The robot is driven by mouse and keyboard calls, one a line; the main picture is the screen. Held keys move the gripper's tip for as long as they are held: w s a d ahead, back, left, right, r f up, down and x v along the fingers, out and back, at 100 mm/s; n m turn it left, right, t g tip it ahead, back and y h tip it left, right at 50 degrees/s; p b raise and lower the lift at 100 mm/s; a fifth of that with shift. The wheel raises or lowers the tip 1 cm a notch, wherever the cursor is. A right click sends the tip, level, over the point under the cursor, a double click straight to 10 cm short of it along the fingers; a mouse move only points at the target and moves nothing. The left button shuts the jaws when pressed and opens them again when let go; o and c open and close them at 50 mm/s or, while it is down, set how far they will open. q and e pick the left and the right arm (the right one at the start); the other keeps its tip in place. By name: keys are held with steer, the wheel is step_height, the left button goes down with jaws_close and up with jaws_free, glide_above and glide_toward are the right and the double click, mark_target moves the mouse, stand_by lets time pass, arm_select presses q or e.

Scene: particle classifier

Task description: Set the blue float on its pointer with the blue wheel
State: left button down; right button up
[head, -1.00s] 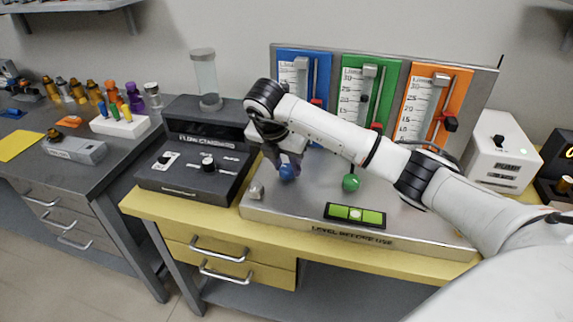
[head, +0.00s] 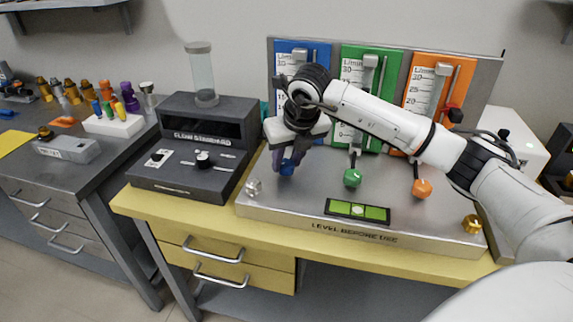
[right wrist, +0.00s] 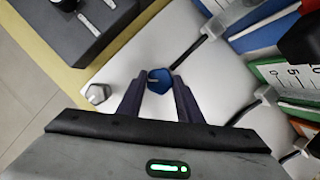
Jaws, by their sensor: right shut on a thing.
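The blue wheel (head: 287,168) is a small knob at the left of the metal base, in front of the blue flow panel (head: 283,46). My right gripper (head: 287,165) is shut on the blue wheel from above. In the right wrist view the blue wheel (right wrist: 159,81) sits between the two dark fingers, with its stem running toward the panels. The blue panel's upper scale shows, but my right arm covers its lower part. I cannot make out the blue float or its pointer. My left gripper is not in view.
A green wheel (head: 352,178) and an orange wheel (head: 422,188) stand to the right. A green level (head: 357,210) lies along the front. The dark flow standard box (head: 190,150) stands close on the left.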

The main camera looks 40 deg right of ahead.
steer(key=shift+d+n+y, duration=0.1)
steer(key=shift+n+y, duration=0.3)
steer(key=shift+n, duration=0.5)
steer(key=shift+n+y+b, duration=0.35)
steer(key=shift+n+y, duration=0.05)
steer(key=shift+n, duration=0.5)
steer(key=shift+d+n+y, duration=0.15)
steer(key=shift+n+y, duration=0.45)
steer(key=shift+n, duration=1)
steer(key=o, duration=1)
steer(key=shift+o, duration=0.2)
steer(key=v, duration=1)
steer(key=shift+r, duration=0.2)
